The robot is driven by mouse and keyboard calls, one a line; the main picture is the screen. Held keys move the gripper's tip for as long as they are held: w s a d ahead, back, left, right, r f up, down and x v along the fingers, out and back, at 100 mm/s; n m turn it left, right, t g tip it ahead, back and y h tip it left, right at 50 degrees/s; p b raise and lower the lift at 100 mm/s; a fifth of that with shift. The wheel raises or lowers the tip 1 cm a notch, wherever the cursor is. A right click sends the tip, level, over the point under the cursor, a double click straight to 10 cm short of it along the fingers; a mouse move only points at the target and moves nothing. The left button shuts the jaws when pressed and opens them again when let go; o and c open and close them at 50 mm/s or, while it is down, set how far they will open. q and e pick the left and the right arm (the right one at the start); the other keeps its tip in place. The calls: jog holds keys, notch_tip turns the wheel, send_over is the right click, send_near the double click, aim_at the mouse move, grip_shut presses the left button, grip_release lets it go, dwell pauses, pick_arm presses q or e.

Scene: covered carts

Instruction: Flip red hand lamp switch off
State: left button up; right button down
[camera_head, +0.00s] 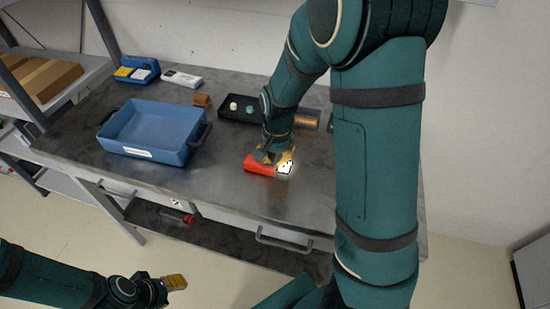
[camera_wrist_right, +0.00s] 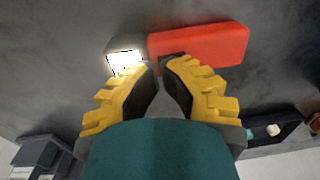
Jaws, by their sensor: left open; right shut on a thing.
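The red hand lamp (camera_head: 259,165) lies on the grey metal cart top, its right end (camera_head: 285,167) glowing bright white. In the right wrist view its red body (camera_wrist_right: 205,45) is right of the fingertips and its lit end (camera_wrist_right: 124,62) is left of them. My right gripper (camera_head: 270,156) is down at the lamp, its yellow fingers nearly together on the lamp's middle in the wrist view (camera_wrist_right: 160,66). The fingers hide the switch. My left gripper (camera_head: 173,282) is open and empty, low at the left, away from the cart top.
A blue tray (camera_head: 150,151) stands left of the lamp. Behind are a black tray (camera_head: 238,117) with small round items, a small brown block (camera_head: 202,100), a white device (camera_head: 182,79) and a blue box (camera_head: 136,69). The cart top in front of the lamp is clear.

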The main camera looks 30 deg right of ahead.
jog(key=shift+s+d+f+t+y, duration=0.15)
jog(key=shift+s+f+t+y, duration=0.1)
jog(key=shift+f+t+y, duration=0.05)
jog(key=shift+r, duration=0.1)
jog(key=shift+w+a+r, duration=0.1)
jog(key=shift+w+a, duration=0.05)
jog(key=shift+a, duration=0.1)
jog(key=shift+w+a+r+p, duration=0.15)
jog(key=shift+w+a+p, duration=0.15)
jog(key=shift+w+p, duration=0.15)
jog(key=shift+w, duration=0.1)
